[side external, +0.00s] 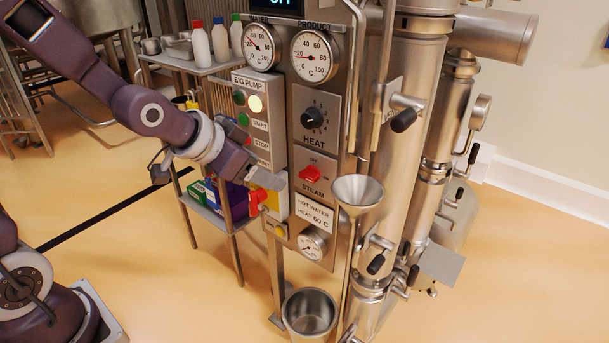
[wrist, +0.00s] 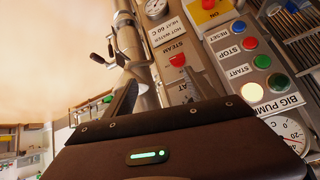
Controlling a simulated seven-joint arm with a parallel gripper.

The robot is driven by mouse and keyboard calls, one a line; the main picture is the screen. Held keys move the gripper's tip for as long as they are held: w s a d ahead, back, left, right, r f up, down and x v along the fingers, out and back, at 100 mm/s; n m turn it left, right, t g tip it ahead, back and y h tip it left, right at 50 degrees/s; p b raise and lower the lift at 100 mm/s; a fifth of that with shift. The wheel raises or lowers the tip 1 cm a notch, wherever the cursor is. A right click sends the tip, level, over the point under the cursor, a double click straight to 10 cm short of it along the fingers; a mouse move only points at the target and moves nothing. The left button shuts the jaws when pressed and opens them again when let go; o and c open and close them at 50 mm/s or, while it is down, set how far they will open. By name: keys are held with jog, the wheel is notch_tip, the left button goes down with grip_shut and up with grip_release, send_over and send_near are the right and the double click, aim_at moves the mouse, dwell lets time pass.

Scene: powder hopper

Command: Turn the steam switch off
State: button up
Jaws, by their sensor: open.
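The steam switch (side external: 311,174) is a red knob on a steel plate, with OFF marked above it and STEAM below. I cannot tell clearly which mark it points to. In the wrist view the red switch (wrist: 178,60) lies ahead, between the lines of the two fingers. My gripper (side external: 268,179) is to the left of the switch in the side view, in front of the panel and apart from the switch. The wrist view shows my gripper (wrist: 163,90) with its fingers apart and nothing between them.
The HEAT knob (side external: 313,118) is above the switch and the HOT WATER sign (side external: 315,214) below. A steel funnel (side external: 358,192) stands close on the right.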

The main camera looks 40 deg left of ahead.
jog(key=t, duration=0.2)
send_near(308, 173)
jog(key=s+d, duration=0.3)
jog(key=w+a+f+n+t, duration=0.1)
jog(key=w, duration=0.2)
jog(key=w+f, duration=0.2)
jog(key=w, duration=0.1)
jog(key=w+a+f+n+t, duration=0.1)
jog(key=w+f, duration=0.1)
jog(key=w, duration=0.1)
jog(key=shift+w+a+n+t, duration=0.2)
jog(key=shift+a+n+t, duration=0.1)
jog(key=c, duration=1.4)
